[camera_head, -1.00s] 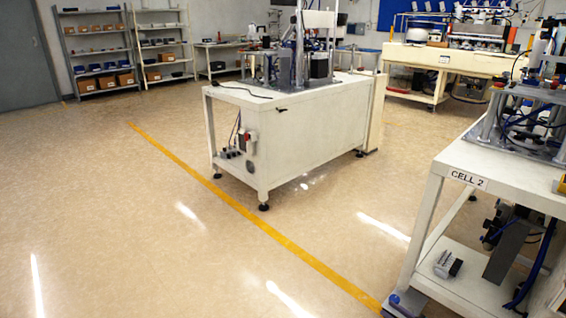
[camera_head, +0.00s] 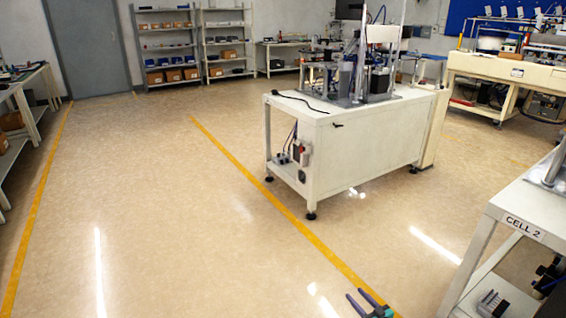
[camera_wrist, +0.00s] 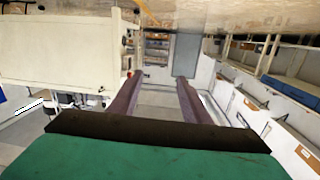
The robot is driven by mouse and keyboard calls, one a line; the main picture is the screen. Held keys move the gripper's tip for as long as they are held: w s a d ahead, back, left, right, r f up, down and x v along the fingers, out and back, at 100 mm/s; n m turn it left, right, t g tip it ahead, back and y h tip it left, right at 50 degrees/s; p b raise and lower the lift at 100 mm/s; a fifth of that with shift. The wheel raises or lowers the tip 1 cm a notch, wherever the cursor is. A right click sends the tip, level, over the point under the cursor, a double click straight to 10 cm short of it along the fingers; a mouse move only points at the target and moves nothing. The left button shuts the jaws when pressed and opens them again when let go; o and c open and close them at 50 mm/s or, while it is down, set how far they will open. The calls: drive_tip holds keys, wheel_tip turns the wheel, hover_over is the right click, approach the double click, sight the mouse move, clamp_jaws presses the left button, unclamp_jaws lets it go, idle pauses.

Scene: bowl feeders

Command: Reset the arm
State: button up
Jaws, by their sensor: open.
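My gripper (camera_head: 368,303) shows at the bottom edge of the head view, right of centre. Its two dark fingers are apart with nothing between them. In the wrist view the two fingers (camera_wrist: 158,95) reach forward from a dark bar and a green body, open and empty. The wrist picture is upside down, with the floor at the top. The rest of my arm is out of the head view.
A white machine table (camera_head: 345,150) stands right of centre. The CELL 2 bench (camera_head: 515,215) is at the right edge. Shelves (camera_head: 165,45) line the back wall, and a bench (camera_head: 25,95) stands at the left. The floor (camera_head: 180,210) between is clear.

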drive_tip(key=s+a+r+m+g+h+p, duration=0.3)
drive_tip(key=s+a+r+m+h+p, duration=0.15)
drive_tip(key=a+h+p, duration=0.45)
drive_tip(key=s+a+r+g, duration=0.1)
drive_tip(key=s+g, duration=0.7)
drive_tip(key=s, duration=1.3)
drive_tip(key=s+a+r+g+y+p, duration=0.1)
drive_tip(key=s+a+g, duration=0.3)
drive_tip(key=s, duration=1.7)
drive_tip(key=g, duration=0.5)
drive_tip(key=shift+s+a+g, duration=0.15)
drive_tip(key=shift+s+g, duration=0.15)
drive_tip(key=c, duration=0.3)
